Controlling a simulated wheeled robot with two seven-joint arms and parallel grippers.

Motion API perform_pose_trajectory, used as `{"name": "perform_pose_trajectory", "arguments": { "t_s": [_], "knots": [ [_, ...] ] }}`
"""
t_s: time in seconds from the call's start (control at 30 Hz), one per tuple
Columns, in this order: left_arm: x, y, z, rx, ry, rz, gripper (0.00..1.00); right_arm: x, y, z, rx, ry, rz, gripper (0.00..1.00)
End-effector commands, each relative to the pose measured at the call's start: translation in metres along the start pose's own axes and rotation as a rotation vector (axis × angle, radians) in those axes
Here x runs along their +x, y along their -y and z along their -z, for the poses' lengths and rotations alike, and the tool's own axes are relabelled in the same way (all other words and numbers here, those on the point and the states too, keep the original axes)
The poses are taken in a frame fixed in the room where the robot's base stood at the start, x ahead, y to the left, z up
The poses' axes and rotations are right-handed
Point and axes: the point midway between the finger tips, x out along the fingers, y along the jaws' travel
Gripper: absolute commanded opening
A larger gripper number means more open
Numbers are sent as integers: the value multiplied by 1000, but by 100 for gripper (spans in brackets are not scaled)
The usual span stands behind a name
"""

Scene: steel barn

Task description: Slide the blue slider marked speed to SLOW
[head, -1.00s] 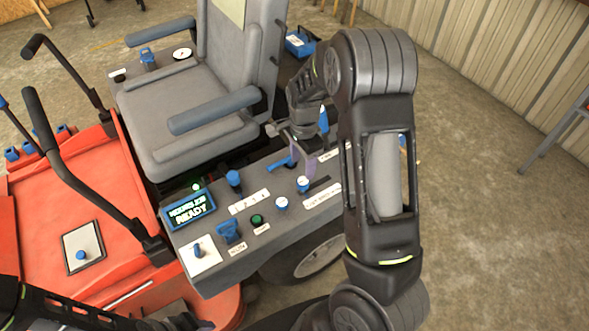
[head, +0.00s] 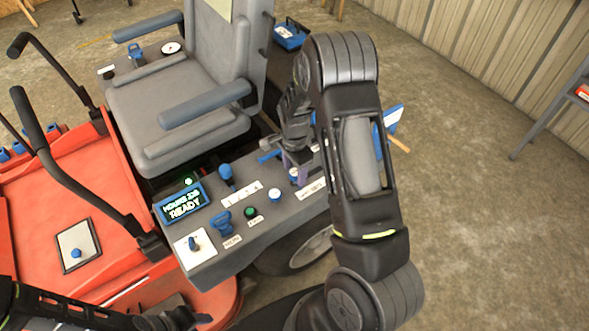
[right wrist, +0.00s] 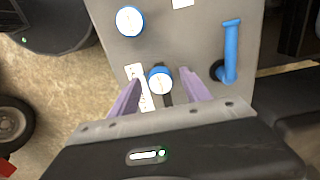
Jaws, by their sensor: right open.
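The slider has a round, blue-rimmed knob with a white top (right wrist: 160,80). It also shows in the head view (head: 295,175), partly hidden by my gripper. A dark slot (right wrist: 168,99) runs from the knob toward my wrist, beside a white label (head: 314,188) too small to read surely. My right gripper (right wrist: 160,79) is open, with one purple finger on each side of the knob. I cannot tell whether either finger touches it. In the head view the right gripper (head: 294,160) is low over the panel. Of my left arm only dark parts show at the lower left edge.
The grey panel (head: 212,258) also carries another blue-rimmed knob (head: 275,194), a green button (head: 250,211), a blue lever (head: 226,174), a lit display (head: 182,203) and a blue T-handle (right wrist: 231,50) near my right finger. The seat armrest (head: 205,104) stands behind.

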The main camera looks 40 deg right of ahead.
Motion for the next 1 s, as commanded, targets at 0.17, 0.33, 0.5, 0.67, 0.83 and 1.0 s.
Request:
{"name": "perform_pose_trajectory", "arguments": {
  "t_s": [0.17,0.33,0.5,0.67,0.83,1.0],
  "knots": [
    [0,0,0,0,0,0,36,2,1,0,0,0,2,55],
    [0,0,0,0,0,0,36,2,0,0,-1,0,2,51],
    [0,0,0,0,0,0,36,2,0,0,-1,0,1,37],
    [0,0,0,0,0,0,36,2,0,0,-1,0,1,24],
    [0,0,0,0,0,0,36,2,0,0,-1,0,1,10],
    [0,0,0,0,0,0,36,2,0,0,-1,0,1,0]
  ]
}}
